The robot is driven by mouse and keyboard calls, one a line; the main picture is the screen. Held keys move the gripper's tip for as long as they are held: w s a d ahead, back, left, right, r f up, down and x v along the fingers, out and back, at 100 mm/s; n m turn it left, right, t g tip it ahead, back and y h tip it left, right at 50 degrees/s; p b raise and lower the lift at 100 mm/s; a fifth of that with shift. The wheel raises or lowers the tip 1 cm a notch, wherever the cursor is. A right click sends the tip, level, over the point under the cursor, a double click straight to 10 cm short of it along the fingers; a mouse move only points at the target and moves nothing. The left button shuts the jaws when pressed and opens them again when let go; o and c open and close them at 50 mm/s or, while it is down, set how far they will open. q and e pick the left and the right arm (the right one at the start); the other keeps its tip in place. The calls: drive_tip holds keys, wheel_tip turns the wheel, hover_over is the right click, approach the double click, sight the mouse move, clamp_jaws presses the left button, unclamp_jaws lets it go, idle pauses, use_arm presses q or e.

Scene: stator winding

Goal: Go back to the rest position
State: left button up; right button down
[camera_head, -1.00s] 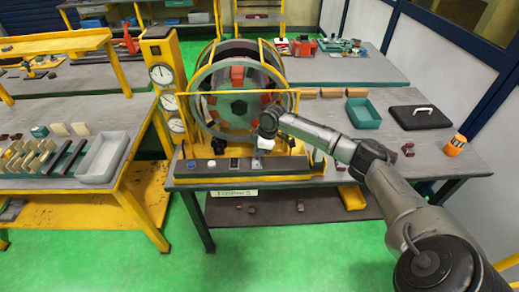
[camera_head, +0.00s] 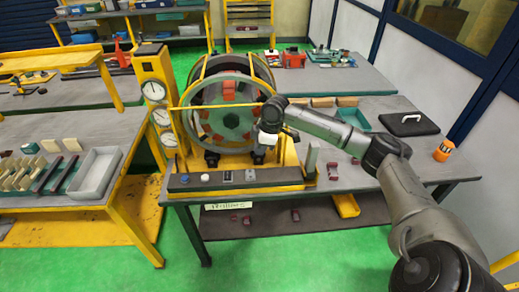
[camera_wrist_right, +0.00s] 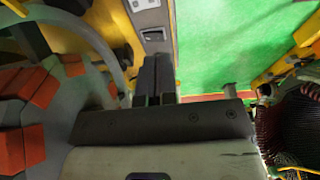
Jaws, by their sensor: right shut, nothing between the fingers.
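My right arm comes in from the right over the workbench. My right gripper (camera_head: 259,157) hangs in front of the right side of the stator (camera_head: 191,125), a large grey ring with orange-red blocks and a green hub. Its fingers also show in the right wrist view (camera_wrist_right: 155,75), close together and with nothing held. In that view orange-red blocks (camera_wrist_right: 38,88) of the stator lie to the left of the fingers. Whether the gripper touches the stator's frame cannot be told. My left gripper is not in view.
A control panel (camera_head: 205,181) runs along the bench's front edge. A green tray (camera_head: 355,118), a black case (camera_head: 408,122) and an orange container (camera_head: 443,150) are on the right. Dial gauges (camera_head: 154,90) stand left. The green floor (camera_head: 300,255) in front is clear.

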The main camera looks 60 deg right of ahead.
idle(0.5)
drive_tip(key=w+a+r+m+t+h, duration=0.2)
drive_tip(key=w+a+r+t+h, duration=0.15)
drive_tip(key=r+h, duration=0.3)
drive_tip(key=s+a+f+t, duration=0.1)
drive_tip(key=s+a+f, duration=0.1)
drive_tip(key=a, duration=0.5)
drive_tip(key=s+a+f+t, duration=0.2)
drive_tip(key=a+f, duration=0.1)
drive_tip(key=a, duration=0.4)
drive_tip(key=s+a+f+m+g+y, duration=0.1)
drive_tip(key=s+a+f+g+y, duration=0.1)
drive_tip(key=s+a+f, duration=0.5)
drive_tip(key=s+a+f+m+g+y, duration=0.15)
drive_tip(key=s+a+f, duration=0.3)
drive_tip(key=s, duration=0.55)
drive_tip(key=s+a+f+m+g+y, duration=0.1)
drive_tip(key=s+a+f+g, duration=0.1)
drive_tip(key=s+a+f, duration=0.5)
wheel_tip(320, 180, up, 26)
drive_tip(key=s+d+p, duration=0.1)
drive_tip(key=s+p, duration=0.1)
drive_tip(key=p, duration=2.3)
drive_tip(key=shift+d+p, duration=0.4)
